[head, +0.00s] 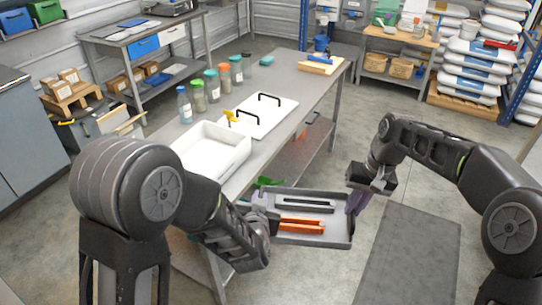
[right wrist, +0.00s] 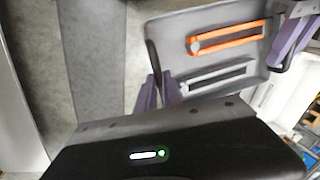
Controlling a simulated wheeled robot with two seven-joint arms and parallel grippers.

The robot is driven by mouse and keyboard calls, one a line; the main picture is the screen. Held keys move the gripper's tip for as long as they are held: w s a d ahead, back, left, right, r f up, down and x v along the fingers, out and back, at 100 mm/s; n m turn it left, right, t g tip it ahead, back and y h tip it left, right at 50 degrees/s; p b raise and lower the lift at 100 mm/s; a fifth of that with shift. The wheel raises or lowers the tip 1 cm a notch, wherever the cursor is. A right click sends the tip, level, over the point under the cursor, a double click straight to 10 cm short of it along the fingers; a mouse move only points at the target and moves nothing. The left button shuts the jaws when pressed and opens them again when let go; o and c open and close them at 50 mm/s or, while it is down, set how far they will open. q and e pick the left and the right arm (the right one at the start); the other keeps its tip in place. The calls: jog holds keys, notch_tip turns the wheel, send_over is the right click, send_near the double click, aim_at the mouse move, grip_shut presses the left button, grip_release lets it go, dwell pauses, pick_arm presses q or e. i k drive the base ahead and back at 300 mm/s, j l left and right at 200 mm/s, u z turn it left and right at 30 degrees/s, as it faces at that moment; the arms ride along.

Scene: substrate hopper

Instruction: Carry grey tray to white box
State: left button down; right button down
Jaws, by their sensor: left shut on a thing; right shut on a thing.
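The grey tray (head: 337,227) is held level in the air in front of the long table, between my two grippers. An orange tool (head: 300,226) and a dark grey tool (head: 304,206) lie in it. My left gripper (head: 268,222) is shut on the tray's left edge. My right gripper (head: 355,203) is shut on its right edge; the right wrist view shows its purple fingers (right wrist: 158,92) at the tray (right wrist: 174,50). The left fingers (right wrist: 291,38) show at the far end there. The open white box (head: 236,157) stands on the table, left of and beyond the tray.
A white lid (head: 265,118) with two black handles lies behind the box on the table (head: 281,82). Several bottles and jars (head: 198,97) line the table's left side. A green item (head: 268,182) shows just behind the tray.

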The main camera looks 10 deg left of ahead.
aim_at(201, 167)
jog(key=i+l+z, duration=0.15)
jog(key=z, duration=0.25)
jog(key=i+z, duration=0.35)
jog(key=i+l+u, duration=0.1)
jog(key=i, duration=0.4)
jog(key=i+u, duration=0.15)
jog(key=u, duration=0.25)
jog(key=i+u, duration=0.15)
jog(key=u, duration=0.25)
jog(key=i+l+u, duration=0.1)
jog(key=u, duration=0.25)
jog(key=i+u, duration=0.15)
jog(key=u, duration=0.25)
jog(key=i+l+u, duration=0.1)
jog(key=u, duration=0.25)
jog(key=i+l+u, duration=0.15)
jog(key=u, duration=0.25)
jog(key=i+l+u, duration=0.1)
jog(key=u, duration=0.25)
jog(key=i+l+u, duration=0.3)
